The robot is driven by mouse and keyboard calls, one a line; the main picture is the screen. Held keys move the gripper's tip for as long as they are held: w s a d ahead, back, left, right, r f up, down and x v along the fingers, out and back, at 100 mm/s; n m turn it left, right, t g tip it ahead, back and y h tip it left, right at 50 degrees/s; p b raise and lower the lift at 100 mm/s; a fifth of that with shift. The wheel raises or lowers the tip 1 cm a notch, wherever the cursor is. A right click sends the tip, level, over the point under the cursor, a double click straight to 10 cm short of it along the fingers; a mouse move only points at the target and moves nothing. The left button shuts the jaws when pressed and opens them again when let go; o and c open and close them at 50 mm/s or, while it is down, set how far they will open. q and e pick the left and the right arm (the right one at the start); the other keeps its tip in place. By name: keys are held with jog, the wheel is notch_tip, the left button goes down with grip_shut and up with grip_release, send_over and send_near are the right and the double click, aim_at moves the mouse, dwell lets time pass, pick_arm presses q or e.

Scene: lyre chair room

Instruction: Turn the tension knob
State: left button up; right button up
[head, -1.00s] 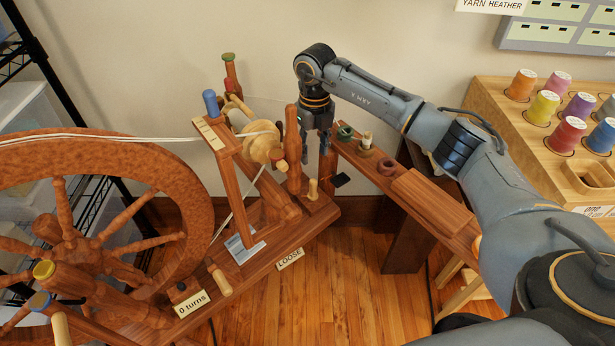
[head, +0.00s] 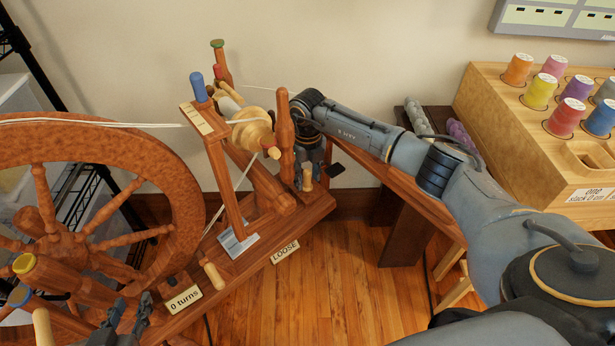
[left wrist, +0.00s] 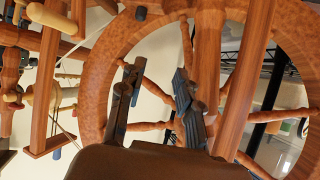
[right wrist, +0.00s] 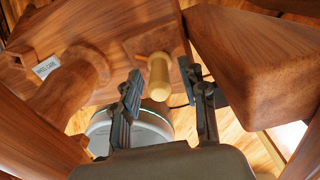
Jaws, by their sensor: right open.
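The wooden spinning wheel stands at left, with a LOOSE label (head: 285,252) and a 0 turns label (head: 184,299) on its base. A pale peg-like knob (head: 307,177) stands at the base's far right end. It also shows in the right wrist view (right wrist: 158,75). Another pale peg (head: 213,275) is beside the 0 turns label; no label names either as the tension knob. My right gripper (right wrist: 163,82) is open, its fingers on either side of the end knob, with gaps visible. My left gripper (head: 128,318) is open and empty near the drive wheel (left wrist: 110,88).
An upright wooden post (head: 285,135) stands close left of my right gripper. A bobbin (head: 252,130) with thread is further left. A wooden rack of thread spools (head: 520,120) stands at right. A wire shelf is behind the wheel. Floor in front is clear.

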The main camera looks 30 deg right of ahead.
grip_shut()
jog(key=shift+r+m+p, duration=0.15)
jog(key=shift+m+p, duration=1.7)
jog(key=shift+m, duration=0.15)
pick_arm(q)
jog(key=s+a+f+g+y, duration=0.1)
jog(key=s+a+f+g, duration=0.1)
jog(key=s+g, duration=0.2)
jog(key=s+a+f+g+y+p, duration=0.1)
jog(key=s+a+f+g, duration=0.1)
jog(key=s, duration=0.7)
jog(key=shift+s+a+f+g, duration=0.15)
jog(key=shift+a+f+g, duration=0.15)
jog(key=shift+f+g, duration=0.65)
pick_arm(e)
jog(key=shift+m, duration=0.8)
pick_arm(q)
jog(key=shift+r+g, duration=0.25)
jog(key=shift+r, duration=0.05)
pick_arm(e)
jog(key=shift+f, duration=0.2)
